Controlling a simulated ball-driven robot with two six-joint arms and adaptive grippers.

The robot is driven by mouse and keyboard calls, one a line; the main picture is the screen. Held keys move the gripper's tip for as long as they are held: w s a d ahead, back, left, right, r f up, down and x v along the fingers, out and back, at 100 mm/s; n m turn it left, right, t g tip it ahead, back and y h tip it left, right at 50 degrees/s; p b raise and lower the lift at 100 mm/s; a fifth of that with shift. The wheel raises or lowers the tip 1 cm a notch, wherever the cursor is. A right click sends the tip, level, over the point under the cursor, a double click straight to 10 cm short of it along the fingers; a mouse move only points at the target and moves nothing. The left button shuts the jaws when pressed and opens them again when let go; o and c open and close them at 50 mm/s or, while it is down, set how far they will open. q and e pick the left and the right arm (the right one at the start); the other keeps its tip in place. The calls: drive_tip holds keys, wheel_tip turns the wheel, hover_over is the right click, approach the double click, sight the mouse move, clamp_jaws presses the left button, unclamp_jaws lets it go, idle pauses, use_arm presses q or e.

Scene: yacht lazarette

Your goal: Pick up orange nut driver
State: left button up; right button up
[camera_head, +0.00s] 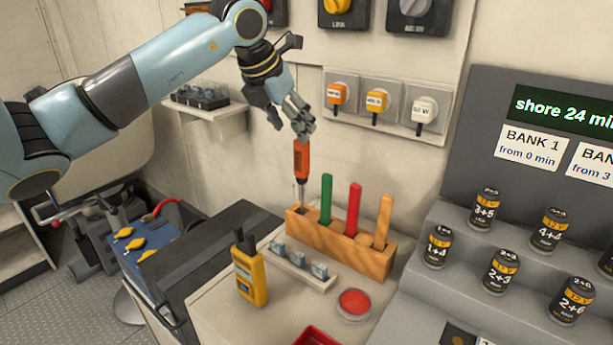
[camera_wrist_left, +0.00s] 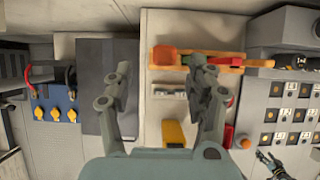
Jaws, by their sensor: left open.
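The orange nut driver (camera_head: 302,162) stands upright at the left end of a wooden rack (camera_head: 345,255), handle up and shaft down in the rack. In the left wrist view its orange top (camera_wrist_left: 164,56) lies toward the upper part of the gap between the fingers. My left gripper (camera_head: 302,126) hangs just above the handle's top and looks apart from the fingers' grip. In the left wrist view my left gripper (camera_wrist_left: 160,88) is open and empty. What seems to be my right gripper (camera_wrist_left: 270,162) shows small at the lower right; its jaws are unclear.
Green (camera_head: 326,199), red (camera_head: 353,209) and tan (camera_head: 383,221) handles stand in the same rack. A yellow meter (camera_head: 249,272), a clip strip (camera_head: 303,267) and a red button (camera_head: 354,303) are in front. Wall sockets (camera_head: 376,102) are behind; a battery-label console (camera_head: 470,240) is right.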

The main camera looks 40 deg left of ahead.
sight(297, 144)
use_arm(q)
drive_tip(key=x, duration=0.2)
drive_tip(key=p+x, duration=0.1)
drive_tip(key=x, duration=0.1)
drive_tip(key=s+p+x, duration=0.1)
drive_tip(key=x, duration=0.2)
drive_tip(key=shift+w+d+f, duration=0.1)
drive_tip(key=shift+d+f, duration=0.25)
drive_tip(key=shift+d, duration=0.05)
drive_tip(key=shift+w+f, duration=0.2)
drive_tip(key=shift+f, duration=0.05)
drive_tip(key=shift+s, duration=0.1)
drive_tip(key=c, duration=0.4)
clamp_jaws()
use_arm(e)
drive_tip(key=shift+s+r, duration=1)
drive_tip(key=shift+s, duration=0.15)
